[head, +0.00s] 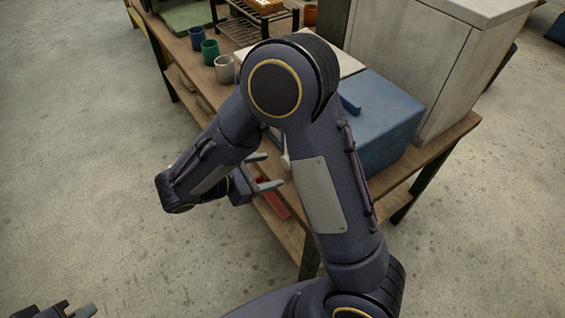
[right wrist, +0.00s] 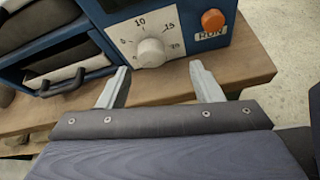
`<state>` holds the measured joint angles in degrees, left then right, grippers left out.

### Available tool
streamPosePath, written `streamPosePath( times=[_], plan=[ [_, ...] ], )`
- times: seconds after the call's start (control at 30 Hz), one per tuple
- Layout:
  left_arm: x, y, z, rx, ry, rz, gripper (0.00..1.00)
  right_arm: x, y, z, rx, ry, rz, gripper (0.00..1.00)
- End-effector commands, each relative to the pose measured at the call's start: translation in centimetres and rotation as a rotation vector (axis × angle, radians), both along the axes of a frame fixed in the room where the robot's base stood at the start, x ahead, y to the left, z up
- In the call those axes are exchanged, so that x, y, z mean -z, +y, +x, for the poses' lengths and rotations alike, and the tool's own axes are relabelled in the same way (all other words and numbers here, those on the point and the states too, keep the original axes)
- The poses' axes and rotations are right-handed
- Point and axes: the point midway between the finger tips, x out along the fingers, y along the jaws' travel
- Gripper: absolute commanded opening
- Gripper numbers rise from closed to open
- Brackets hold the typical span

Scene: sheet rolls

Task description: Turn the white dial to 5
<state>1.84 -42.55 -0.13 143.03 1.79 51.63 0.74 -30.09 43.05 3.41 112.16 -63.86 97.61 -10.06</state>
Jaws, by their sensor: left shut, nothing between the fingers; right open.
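The white dial (right wrist: 151,52) is on the front of a blue machine (right wrist: 203,42), on a white scale plate (right wrist: 126,40) with 10 at the top and 15 to the right. I cannot tell where the dial points. My right gripper (right wrist: 160,70) is open, its two fingers pointing at the panel on either side of the dial and apparently short of it. The right gripper also shows in the head view (head: 264,172), where my arm hides most of the machine's front. My left gripper (head: 82,312) is shut and empty at the bottom left, away from the table.
An orange button (right wrist: 213,20) over a RUN label sits right of the dial. A bay with a dark handle (right wrist: 68,84) is to its left. The wooden table edge (right wrist: 150,88) runs below. Cups (head: 210,50), a rack and a grey cabinet (head: 425,50) stand further back.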

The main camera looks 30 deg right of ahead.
Motion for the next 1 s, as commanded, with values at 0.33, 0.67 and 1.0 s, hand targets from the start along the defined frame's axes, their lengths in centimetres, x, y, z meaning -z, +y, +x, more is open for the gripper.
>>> streamPosePath(
  times=[0.33,0.67,1.0],
  plan=[
    [-0.2,0.0,0.0,0.0,0.0,0.0,0.0,1.3,-1.2,1.2,-0.057,0.011,-0.069,0.59],
    [-0.5,0.0,0.0,0.0,0.0,0.0,0.0,3.0,-5.5,1.9,-0.057,0.008,-0.066,0.59],
    [-0.5,0.0,0.0,0.0,0.0,0.0,0.0,3.3,-6.1,2.0,-0.058,0.007,-0.065,0.59]
  ],
)
